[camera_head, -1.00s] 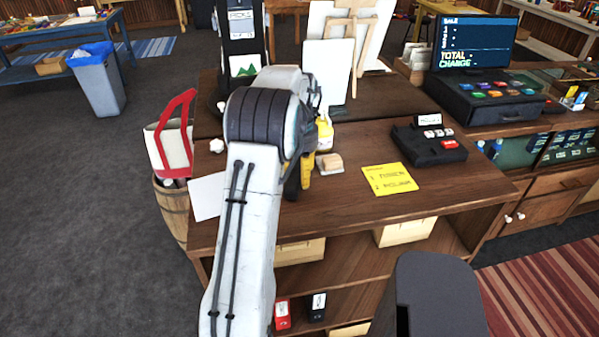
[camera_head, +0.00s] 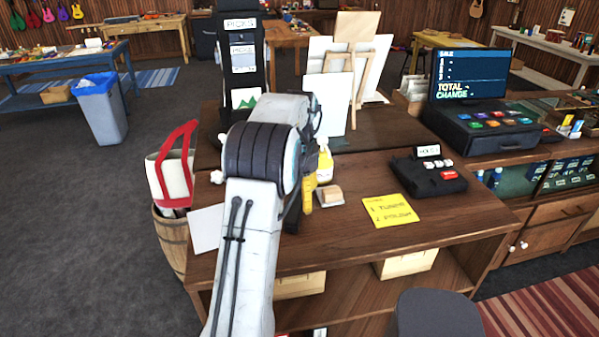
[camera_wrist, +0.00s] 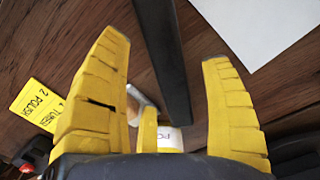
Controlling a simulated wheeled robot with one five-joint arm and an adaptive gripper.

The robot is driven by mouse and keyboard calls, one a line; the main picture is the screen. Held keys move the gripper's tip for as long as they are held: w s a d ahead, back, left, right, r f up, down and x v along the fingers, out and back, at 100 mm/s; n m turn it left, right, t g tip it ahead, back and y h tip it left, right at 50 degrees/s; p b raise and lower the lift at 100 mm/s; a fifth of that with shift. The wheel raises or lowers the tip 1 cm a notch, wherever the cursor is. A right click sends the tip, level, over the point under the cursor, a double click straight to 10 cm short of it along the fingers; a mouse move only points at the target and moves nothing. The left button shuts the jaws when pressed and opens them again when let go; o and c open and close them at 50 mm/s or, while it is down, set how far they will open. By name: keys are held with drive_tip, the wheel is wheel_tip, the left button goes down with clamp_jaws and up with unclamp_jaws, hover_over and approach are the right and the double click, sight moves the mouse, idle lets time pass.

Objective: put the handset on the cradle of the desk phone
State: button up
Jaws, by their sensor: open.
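A long black bar, which looks like the handset (camera_wrist: 166,75), lies on the brown counter in the wrist view. My gripper (camera_wrist: 162,50) is open, with one yellow finger on each side of the bar. I cannot tell whether either finger touches it. In the head view my gripper (camera_head: 308,197) is low over the counter, mostly hidden behind my arm, which also hides most of the handset. A black device with several white and red buttons and a small sign, probably the desk phone (camera_head: 428,178), sits on the counter to the right.
A yellow note (camera_head: 388,210) lies between my gripper and the black device. A pale block (camera_head: 329,196) and a yellow bottle (camera_head: 325,165) stand close to my gripper. White paper (camera_head: 206,228) lies left. Easels (camera_head: 345,90) and a cash register (camera_head: 488,125) are behind.

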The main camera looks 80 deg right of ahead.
sight(299, 204)
wheel_tip(299, 204, up, 9)
drive_tip(key=shift+f+p, duration=0.15)
drive_tip(key=shift+p, duration=0.3)
